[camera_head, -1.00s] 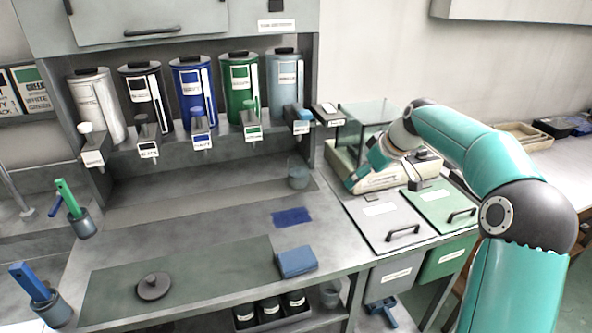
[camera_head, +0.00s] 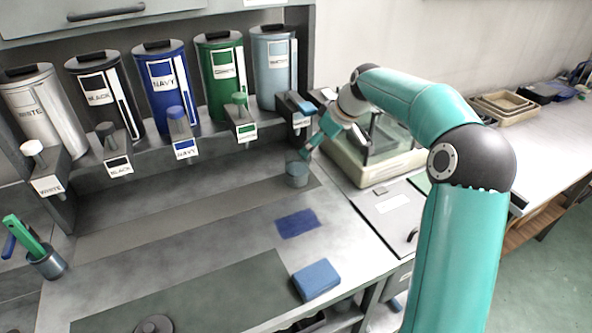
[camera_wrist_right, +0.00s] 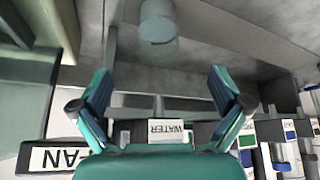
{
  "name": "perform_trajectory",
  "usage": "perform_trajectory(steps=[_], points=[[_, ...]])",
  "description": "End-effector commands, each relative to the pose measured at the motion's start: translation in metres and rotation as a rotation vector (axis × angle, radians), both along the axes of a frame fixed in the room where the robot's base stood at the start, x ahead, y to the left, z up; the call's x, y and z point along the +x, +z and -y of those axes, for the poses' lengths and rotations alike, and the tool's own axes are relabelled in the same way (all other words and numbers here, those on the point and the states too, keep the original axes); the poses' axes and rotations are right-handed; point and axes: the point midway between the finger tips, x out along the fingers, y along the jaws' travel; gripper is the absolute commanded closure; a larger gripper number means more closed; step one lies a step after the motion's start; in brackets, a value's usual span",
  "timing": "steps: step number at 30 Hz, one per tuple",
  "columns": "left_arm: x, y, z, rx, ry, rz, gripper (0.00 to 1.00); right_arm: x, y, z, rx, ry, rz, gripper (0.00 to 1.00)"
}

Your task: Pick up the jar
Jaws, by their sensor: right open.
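The jar (camera_head: 297,172) is a small clear, bluish glass vessel standing upright on the grey bench, below the right end of the dispenser row. It also shows in the right wrist view (camera_wrist_right: 157,24), at the top, beyond the fingertips and between their lines. My right gripper (camera_head: 311,146) is just above and to the right of the jar in the head view. In the right wrist view its two teal fingers (camera_wrist_right: 158,78) are spread wide with nothing between them. Whether a finger touches the jar is hard to tell in the head view. My left gripper is not in view.
Several labelled canisters with spouts (camera_head: 183,120) hang behind the jar. A glass-sided balance (camera_head: 375,165) stands to the right. The bench left of the jar is clear.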

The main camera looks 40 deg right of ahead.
Motion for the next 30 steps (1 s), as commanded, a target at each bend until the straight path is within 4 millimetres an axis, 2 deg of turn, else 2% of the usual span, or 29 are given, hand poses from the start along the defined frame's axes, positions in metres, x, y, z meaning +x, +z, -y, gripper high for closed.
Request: perform_trajectory(steps=[1,10,20,30], points=[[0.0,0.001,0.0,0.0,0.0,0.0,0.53,0.006,-0.011,-0.002,0.009,-0.001,-0.001,0.0],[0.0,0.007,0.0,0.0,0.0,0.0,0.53,0.032,-0.068,0.0,0.011,-0.013,-0.004,0.0],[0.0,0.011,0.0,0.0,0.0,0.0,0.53,0.041,-0.088,0.005,0.005,-0.023,0.004,0.0],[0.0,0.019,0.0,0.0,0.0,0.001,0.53,0.062,-0.126,0.005,0.005,-0.024,0.002,0.0]])
